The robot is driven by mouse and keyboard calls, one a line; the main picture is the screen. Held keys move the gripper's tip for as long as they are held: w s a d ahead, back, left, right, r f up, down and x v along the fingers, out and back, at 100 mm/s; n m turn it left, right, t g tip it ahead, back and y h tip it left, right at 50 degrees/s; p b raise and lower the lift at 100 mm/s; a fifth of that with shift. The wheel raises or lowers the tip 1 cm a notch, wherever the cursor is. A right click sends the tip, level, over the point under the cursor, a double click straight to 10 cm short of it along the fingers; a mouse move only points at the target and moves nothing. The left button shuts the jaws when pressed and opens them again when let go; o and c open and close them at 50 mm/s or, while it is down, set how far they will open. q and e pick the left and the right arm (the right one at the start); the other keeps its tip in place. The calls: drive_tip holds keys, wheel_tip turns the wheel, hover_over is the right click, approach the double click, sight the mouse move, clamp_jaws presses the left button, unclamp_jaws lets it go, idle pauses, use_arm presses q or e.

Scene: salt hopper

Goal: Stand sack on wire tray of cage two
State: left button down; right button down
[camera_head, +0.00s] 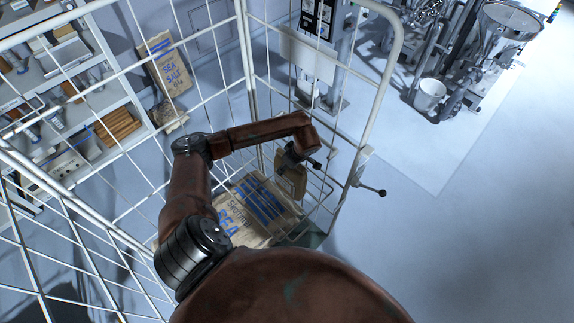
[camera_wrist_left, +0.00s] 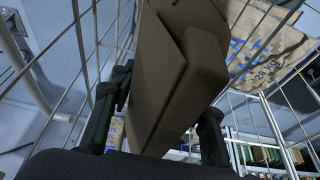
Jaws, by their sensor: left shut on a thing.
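My left gripper (camera_head: 300,158) is inside a white wire cage (camera_head: 246,60), near its right side. It is shut on a small plain brown sack (camera_head: 291,180). In the left wrist view the fingers (camera_wrist_left: 163,100) stand on either side of this sack (camera_wrist_left: 180,75), which looks tilted and hides much of what lies behind. A larger tan sack with blue SEA lettering (camera_head: 235,212) lies in the cage beside the held sack, partly behind my arm. It also shows in the left wrist view (camera_wrist_left: 268,45). I cannot tell whether the held sack touches the wire tray. My right gripper is out of view.
Another sea salt sack (camera_head: 168,66) stands outside the cage, behind its mesh. Shelves (camera_head: 75,100) with goods stand at the left. A black-knobbed lever (camera_head: 372,189) sticks out at the cage's right. A hopper machine (camera_head: 505,25) and white bucket (camera_head: 430,94) stand back right.

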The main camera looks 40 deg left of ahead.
use_arm(q)
drive_tip(key=shift+w+r, duration=0.15)
drive_tip(key=c, duration=1.6)
unclamp_jaws()
drive_tip(key=shift+f, duration=0.2)
drive_tip(key=o, duration=0.5)
drive_tip(key=shift+s, duration=0.2)
drive_tip(key=shift+c, duration=0.2)
drive_tip(key=b+v, duration=0.2)
drive_tip(key=v, duration=0.8)
drive_tip(key=shift+d+r, duration=0.1)
drive_tip(key=shift+r, duration=0.25)
drive_tip(key=shift+v, duration=0.8)
drive_tip(key=shift+s, duration=0.1)
